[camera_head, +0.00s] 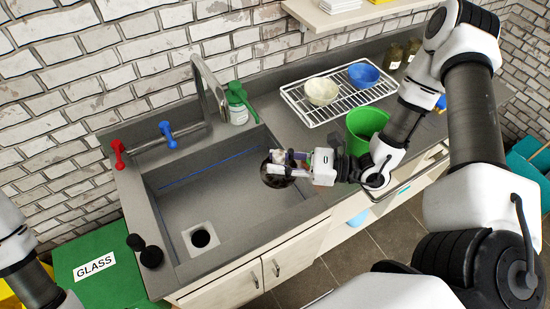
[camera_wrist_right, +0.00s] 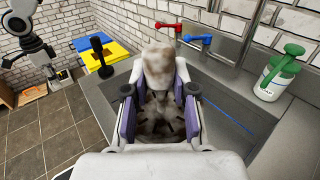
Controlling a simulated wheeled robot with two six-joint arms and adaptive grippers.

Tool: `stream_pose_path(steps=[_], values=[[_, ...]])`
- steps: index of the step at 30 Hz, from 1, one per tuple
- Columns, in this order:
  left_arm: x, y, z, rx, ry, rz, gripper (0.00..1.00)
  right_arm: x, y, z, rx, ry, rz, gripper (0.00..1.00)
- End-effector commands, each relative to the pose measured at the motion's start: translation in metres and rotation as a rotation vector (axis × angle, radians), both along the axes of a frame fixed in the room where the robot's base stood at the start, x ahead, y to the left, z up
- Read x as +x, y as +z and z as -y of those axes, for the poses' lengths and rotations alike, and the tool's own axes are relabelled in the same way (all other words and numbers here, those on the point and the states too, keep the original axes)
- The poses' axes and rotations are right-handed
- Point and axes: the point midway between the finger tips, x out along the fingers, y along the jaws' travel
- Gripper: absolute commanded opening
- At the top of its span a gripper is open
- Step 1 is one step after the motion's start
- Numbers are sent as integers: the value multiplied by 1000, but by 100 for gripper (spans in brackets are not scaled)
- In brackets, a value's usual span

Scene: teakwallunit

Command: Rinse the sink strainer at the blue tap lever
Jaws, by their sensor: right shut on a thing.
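My right gripper (camera_head: 279,163) is shut on the sink strainer (camera_head: 269,179), a dark round piece with a pale, brown-stained knob. It holds the strainer above the right part of the sink (camera_head: 222,189), apart from the tap. In the right wrist view the stained knob (camera_wrist_right: 158,66) sits between the finger pads, with the dark disc below. The blue tap lever (camera_head: 168,134) is on the sink's back rim, left of the grey spout (camera_head: 205,82); it also shows in the right wrist view (camera_wrist_right: 199,39).
A red lever (camera_head: 118,152) stands left of the blue one. A green-topped bottle (camera_head: 238,103) stands behind the sink. A black-handled object (camera_head: 149,254) is on the left rim. A rack (camera_head: 345,101) with two bowls and a green container (camera_head: 365,128) are right. The sink's drain (camera_head: 200,238) is uncovered.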

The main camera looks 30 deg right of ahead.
Motion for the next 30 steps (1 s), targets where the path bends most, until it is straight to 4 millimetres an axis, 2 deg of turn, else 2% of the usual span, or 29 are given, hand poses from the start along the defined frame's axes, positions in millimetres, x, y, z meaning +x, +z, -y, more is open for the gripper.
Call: stream_pose_path(steps=[8,30], values=[[-1,-12,1,0,-3,-2,40,14,-6,-6,0,2,2,0],[-1,-47,1,0,-2,-1,40,94,-24,-41,0,2,2,0]])
